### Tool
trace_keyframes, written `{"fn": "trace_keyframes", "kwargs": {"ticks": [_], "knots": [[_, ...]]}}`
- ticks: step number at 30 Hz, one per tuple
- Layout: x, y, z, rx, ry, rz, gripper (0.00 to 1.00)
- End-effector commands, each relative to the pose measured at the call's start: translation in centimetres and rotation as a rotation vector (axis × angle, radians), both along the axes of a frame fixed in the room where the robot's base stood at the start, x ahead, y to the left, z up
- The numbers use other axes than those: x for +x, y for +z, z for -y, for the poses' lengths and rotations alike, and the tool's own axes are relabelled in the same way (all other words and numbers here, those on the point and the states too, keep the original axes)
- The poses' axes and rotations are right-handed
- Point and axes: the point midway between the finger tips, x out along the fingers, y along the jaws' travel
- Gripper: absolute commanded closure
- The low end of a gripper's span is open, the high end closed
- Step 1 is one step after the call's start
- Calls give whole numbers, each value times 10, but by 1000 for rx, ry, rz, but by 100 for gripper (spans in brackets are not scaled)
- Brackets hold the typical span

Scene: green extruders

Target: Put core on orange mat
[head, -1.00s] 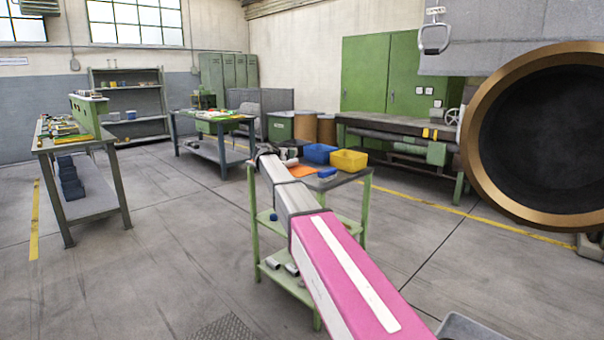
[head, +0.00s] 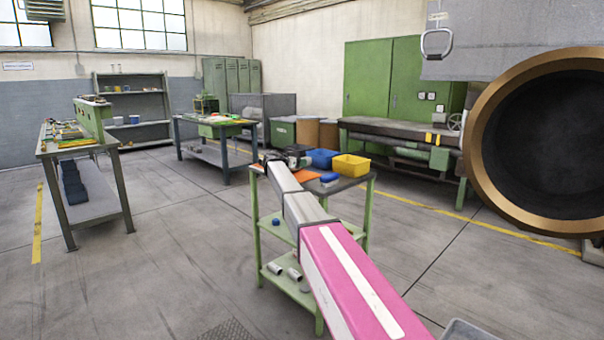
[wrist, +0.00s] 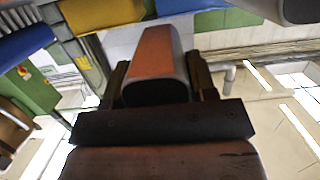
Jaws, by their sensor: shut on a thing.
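My gripper (wrist: 160,76) is shut on the core (wrist: 156,62), a grey piece with an orange-tinted upper face and a dark end towards the camera. It fills the space between the two dark fingers. The orange mat (head: 302,175) lies on the top of the green-legged cart, partly hidden by my arm. In the head view my gripper is at the cart's top, mostly hidden behind my arm. I cannot tell its height above the mat.
A blue bin (head: 321,157) and a yellow bin (head: 351,166) stand at the cart's back. A small blue item (head: 329,177) lies right of the mat. Grey cylinders (head: 275,268) lie on the cart's lower shelf. A large bronze-rimmed ring (head: 474,150) stands at the right.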

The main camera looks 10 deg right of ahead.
Motion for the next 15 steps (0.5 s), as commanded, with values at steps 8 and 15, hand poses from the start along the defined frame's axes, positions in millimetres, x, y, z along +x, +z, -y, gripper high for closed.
{"fn": "trace_keyframes", "kwargs": {"ticks": [8, 15], "knots": [[3, -11, 17, -1, 1, 0, 85], [3, -40, 16, -1, 1, -1, 85]]}}
